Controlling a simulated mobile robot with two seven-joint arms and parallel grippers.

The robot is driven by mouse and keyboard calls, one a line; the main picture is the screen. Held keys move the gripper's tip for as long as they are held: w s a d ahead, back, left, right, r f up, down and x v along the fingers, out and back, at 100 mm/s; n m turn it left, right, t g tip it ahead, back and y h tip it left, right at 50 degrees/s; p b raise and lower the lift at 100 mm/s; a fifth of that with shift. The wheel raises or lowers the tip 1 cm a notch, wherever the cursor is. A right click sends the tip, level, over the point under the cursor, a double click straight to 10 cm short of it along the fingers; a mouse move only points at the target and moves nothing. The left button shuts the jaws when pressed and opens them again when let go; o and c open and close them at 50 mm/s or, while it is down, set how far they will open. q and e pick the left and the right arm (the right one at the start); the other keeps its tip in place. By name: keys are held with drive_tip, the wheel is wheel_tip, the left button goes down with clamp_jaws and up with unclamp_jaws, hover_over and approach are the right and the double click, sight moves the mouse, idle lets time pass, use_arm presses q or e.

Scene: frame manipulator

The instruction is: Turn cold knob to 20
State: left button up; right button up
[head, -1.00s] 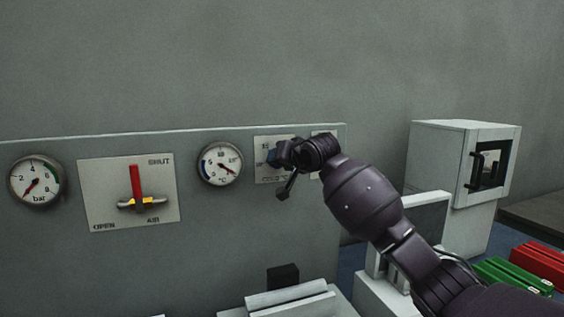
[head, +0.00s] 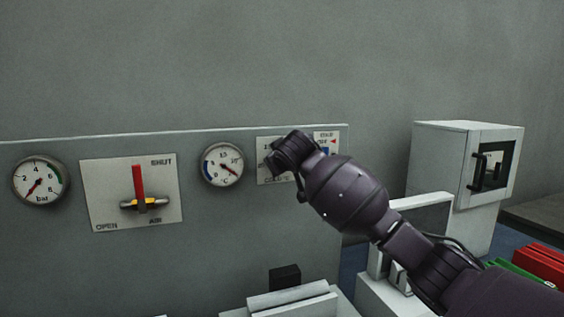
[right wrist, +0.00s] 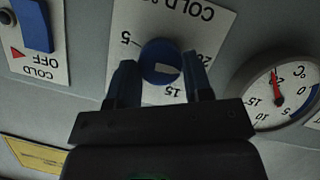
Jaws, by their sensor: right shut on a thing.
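The cold knob (right wrist: 161,63) is a round blue knob with a pale pointer mark on a white scale plate (right wrist: 190,25). In the right wrist view the plate's 5, 15 and a partly hidden 20 show upside down, and the pale mark points towards the 15 and 20 side. My right gripper (right wrist: 162,80) is shut on the knob, one finger on each side. In the head view my right gripper (head: 283,158) covers the knob, and part of the plate (head: 265,146) shows around it. My left gripper is not in view.
A °C gauge (head: 222,165) is left of the plate; it also shows in the right wrist view (right wrist: 279,93). A COLD OFF plate (head: 327,138) with a blue part (right wrist: 34,25) is beside it. Further left are a red-handled AIR valve (head: 138,182) and a bar gauge (head: 40,181).

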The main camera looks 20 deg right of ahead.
drive_tip(key=shift+a+n+h, duration=0.1)
drive_tip(key=shift+n+h, duration=0.4)
drive_tip(key=shift+n, duration=0.3)
drive_tip(key=o, duration=0.9)
drive_tip(key=shift+o, duration=0.2)
drive_tip(key=shift+s, duration=0.1)
drive_tip(key=b+v, duration=0.2)
drive_tip(key=v, duration=0.8)
drive_tip(key=shift+s, duration=0.3)
drive_tip(key=shift+a+f, duration=0.1)
drive_tip(key=shift+a, duration=0.05)
